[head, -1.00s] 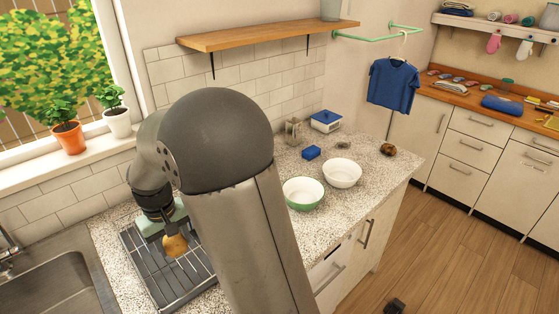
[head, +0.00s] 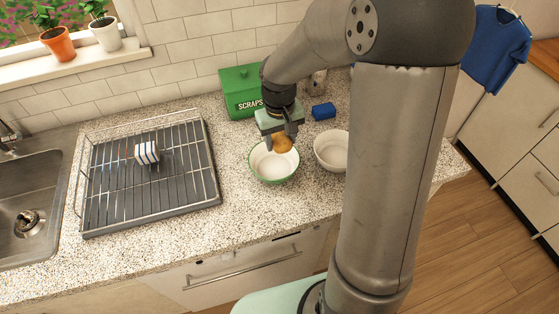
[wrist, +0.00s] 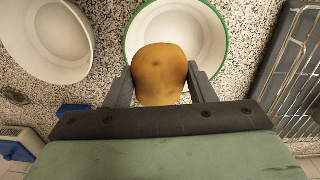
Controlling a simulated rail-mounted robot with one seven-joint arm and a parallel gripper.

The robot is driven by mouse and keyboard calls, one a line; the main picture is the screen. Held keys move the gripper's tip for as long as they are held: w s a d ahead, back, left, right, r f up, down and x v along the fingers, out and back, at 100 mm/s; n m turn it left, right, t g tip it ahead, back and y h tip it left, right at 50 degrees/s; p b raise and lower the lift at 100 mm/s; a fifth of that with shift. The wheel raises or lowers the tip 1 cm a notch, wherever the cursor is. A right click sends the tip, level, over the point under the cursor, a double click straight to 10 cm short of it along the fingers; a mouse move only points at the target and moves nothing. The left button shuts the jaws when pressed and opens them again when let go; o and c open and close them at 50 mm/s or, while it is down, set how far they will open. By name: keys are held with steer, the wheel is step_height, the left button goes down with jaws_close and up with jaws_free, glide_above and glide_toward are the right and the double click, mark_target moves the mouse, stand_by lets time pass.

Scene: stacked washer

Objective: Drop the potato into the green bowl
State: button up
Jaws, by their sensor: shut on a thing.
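My gripper (head: 280,139) is shut on the potato (head: 282,143), a brown rounded lump. The potato also shows between the two fingers in the wrist view (wrist: 160,72). The green bowl (head: 262,178), white inside with a green rim, stands on the counter. In the head view the potato appears over the bowl's back right part, above it. In the wrist view the bowl (wrist: 205,30) lies beyond and below the potato, which covers part of its near side.
A plain white bowl (head: 330,150) stands right of the green bowl. Behind are a green box marked SCRAPS (head: 240,92) and a blue block (head: 323,111). A dish rack (head: 150,180) holding a striped cup (head: 147,152) is at left, beside the sink (head: 35,205).

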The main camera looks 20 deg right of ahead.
steer(key=b, duration=0.4)
glide_above(280, 167)
steer(key=shift+f, duration=2.7)
steer(key=shift+p, duration=0.3)
steer(key=o, duration=1.1)
steer(key=shift+c, duration=0.2)
steer(key=shift+r, duration=0.1)
step_height(280, 167, up, 17)
steer(key=b, duration=0.1)
steer(key=shift+a+r+b, duration=0.2)
steer(key=shift+a+b, duration=0.1)
steer(key=shift+s, duration=0.1)
steer(key=s+f, duration=0.5)
steer(key=s, duration=0.5)
steer(key=s+f+m, duration=0.1)
steer(key=s+f, duration=0.4)
steer(key=s, duration=0.5)
steer(key=shift+s+d+t, duration=0.25)
steer(key=shift+s+t, duration=0.15)
